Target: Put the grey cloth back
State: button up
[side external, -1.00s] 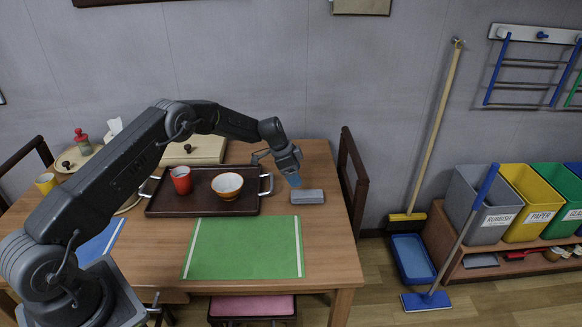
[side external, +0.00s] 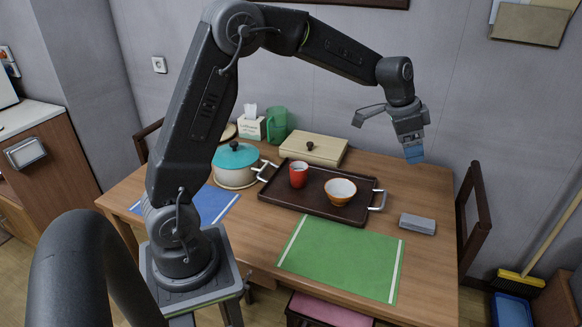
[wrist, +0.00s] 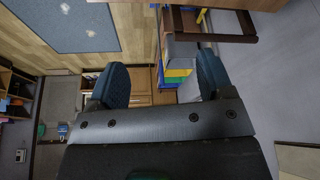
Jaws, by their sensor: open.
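A grey, flat block-shaped thing (side external: 418,224), which may be the folded grey cloth, lies on the table to the right of the tray. My gripper (side external: 414,155) hangs in the air above and behind it in the side view, clear of it and of the table. In the wrist view my gripper (wrist: 160,78) has its two blue fingers wide apart with nothing between them. The grey thing cannot be made out in the wrist view.
A dark tray (side external: 284,199) holds a red cup (side external: 298,174) and an orange bowl (side external: 340,190). A green mat (side external: 340,258) lies in front. A teal-lidded pot (side external: 235,163) and a beige box (side external: 314,149) stand behind. A chair (side external: 474,215) is at the table's right end.

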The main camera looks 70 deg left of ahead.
jog(key=s+d+r+n+y, duration=0.15)
jog(key=s+r, duration=0.25)
jog(key=s, duration=0.4)
jog(key=s+d+r+n+h, duration=0.15)
jog(key=s+r, duration=0.25)
jog(key=s, duration=0.4)
jog(key=s+d+f+n+t+y, duration=0.1)
jog(key=s+f+n+y, duration=0.1)
jog(key=s, duration=1.3)
jog(key=shift+d+f+n+t, duration=0.4)
jog(key=shift+f, duration=0.2)
